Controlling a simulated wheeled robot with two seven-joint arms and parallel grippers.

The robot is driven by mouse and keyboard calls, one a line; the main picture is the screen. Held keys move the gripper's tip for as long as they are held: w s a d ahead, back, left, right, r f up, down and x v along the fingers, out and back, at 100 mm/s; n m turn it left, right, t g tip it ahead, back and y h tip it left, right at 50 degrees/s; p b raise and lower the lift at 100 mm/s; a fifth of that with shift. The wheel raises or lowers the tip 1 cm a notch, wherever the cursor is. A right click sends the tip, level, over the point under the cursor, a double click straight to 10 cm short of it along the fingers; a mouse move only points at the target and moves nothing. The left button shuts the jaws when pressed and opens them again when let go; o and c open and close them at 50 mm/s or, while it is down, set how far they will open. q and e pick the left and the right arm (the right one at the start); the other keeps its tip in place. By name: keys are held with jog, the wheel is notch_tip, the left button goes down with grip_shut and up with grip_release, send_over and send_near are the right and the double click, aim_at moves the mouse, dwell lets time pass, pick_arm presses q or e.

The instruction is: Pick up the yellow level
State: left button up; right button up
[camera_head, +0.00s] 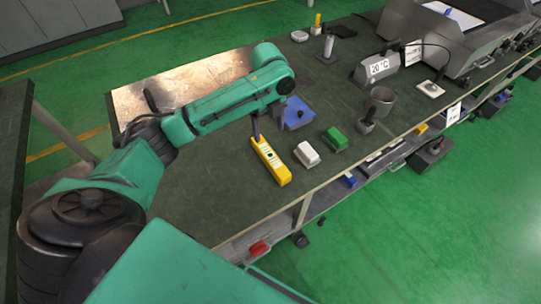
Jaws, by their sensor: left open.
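The yellow level (271,162) lies on the dark green work table (210,185), slanting from upper left to lower right. My left arm comes in from the left and bends down over the table. My left gripper (257,132) points down at the level's far end, with its jaws open. It is small and partly hidden by my arm, and I cannot tell whether it touches the level. My right gripper is not in view.
A white block (306,154), a green block (335,140) and a blue tray (295,113) are close to the level. The table's near edge has a rail.

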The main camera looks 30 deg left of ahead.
pick_arm(q)
send_over(270, 155)
jog(key=f, duration=0.6)
jog(key=shift+s+a+f, duration=0.1)
jog(key=shift+s+f, duration=0.05)
jog(key=shift+s, duration=0.2)
jog(key=f, duration=0.7)
jog(key=shift+w+f+b, duration=0.1)
jog(key=shift+w+b, duration=0.15)
jog(key=shift+b, duration=0.1)
grip_shut()
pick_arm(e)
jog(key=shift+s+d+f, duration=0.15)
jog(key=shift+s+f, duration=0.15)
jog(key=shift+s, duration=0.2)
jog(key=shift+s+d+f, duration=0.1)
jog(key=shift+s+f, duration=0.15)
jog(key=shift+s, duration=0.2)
